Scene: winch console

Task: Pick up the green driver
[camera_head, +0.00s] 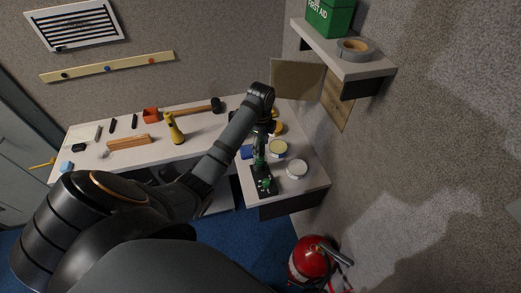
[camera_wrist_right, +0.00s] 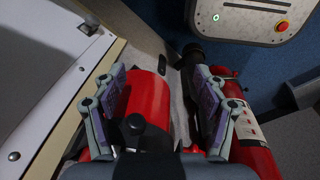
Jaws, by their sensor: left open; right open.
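In the head view, a small green and black item (camera_head: 266,184) that looks like the green driver is on the right end of the white bench. More green shows just above it (camera_head: 259,162), partly covered by my left gripper; I cannot tell whether both belong to one thing. My left gripper (camera_head: 262,146) points down over this spot from the bent arm and is open. Its fingertips are small and dark, so contact cannot be told. My right gripper (camera_wrist_right: 158,108) is open in the right wrist view, with a red cylinder (camera_wrist_right: 148,90) beyond its fingers.
Near the left gripper are a yellow-topped tin (camera_head: 278,148), a white round tin (camera_head: 297,168) and a blue item (camera_head: 246,152). A yellow bottle-like item (camera_head: 173,130) stands left. A wall shelf (camera_head: 372,68) juts out at right. A red extinguisher (camera_head: 309,259) stands below.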

